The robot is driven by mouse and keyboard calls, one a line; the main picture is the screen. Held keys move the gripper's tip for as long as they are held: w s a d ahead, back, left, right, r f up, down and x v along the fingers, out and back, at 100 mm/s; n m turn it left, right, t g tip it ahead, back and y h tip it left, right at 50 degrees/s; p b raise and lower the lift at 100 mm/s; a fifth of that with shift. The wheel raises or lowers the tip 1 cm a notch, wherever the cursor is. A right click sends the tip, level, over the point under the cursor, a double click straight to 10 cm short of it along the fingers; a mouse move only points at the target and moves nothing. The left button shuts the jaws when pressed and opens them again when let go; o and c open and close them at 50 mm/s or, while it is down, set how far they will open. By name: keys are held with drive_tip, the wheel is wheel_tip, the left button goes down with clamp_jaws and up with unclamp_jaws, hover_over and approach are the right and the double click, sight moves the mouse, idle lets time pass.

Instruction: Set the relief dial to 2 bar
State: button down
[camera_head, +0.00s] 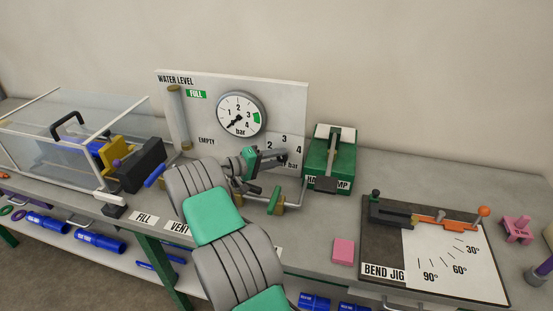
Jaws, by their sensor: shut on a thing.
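The relief dial's scale (283,139) is on the lower right of the white panel, with the numbers 2, 3 and 4 showing. My gripper (281,157) is at this scale, in front of the panel, and is shut on the relief dial. The dial's knob and pointer are mostly hidden behind my gripper, so I cannot read its setting. The round pressure gauge (241,114) above it, marked in bar, has its needle pointing to the lower left, near the low end.
The green hand pump (343,165) stands right of the panel. A pipe with a green-handled valve (274,200) is below the dial. A clear-walled box (60,140) is at left. The bend jig (455,255) and a pink block (343,250) are at right.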

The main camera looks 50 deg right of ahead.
drive_tip(key=c, duration=0.9)
unclamp_jaws()
drive_tip(key=shift+c, duration=0.2)
